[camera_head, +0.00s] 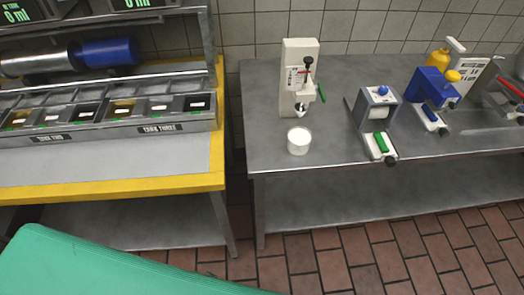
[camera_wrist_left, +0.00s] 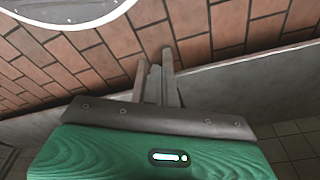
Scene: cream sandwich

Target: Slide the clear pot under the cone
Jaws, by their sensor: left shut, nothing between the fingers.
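The clear pot (camera_head: 299,141) is a small round cup with whitish contents or walls. It stands upright near the front edge of the right-hand steel table. Behind it is a white upright dispenser (camera_head: 294,60) with a black lever. A small pale cone (camera_head: 301,111) hangs low on the dispenser's front. The pot is in front of the cone, not directly beneath it. My left gripper (camera_wrist_left: 154,72) shows only in the left wrist view, shut and empty, over brick-red floor tiles, away from the pot. My right gripper is not in view.
The steel table (camera_head: 270,155) has bare room left of the pot. To the right stand a grey machine (camera_head: 377,97) with a green-handled part and a blue one (camera_head: 431,86). A yellow-edged counter (camera_head: 110,190) with topping bins stands left, across a narrow gap.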

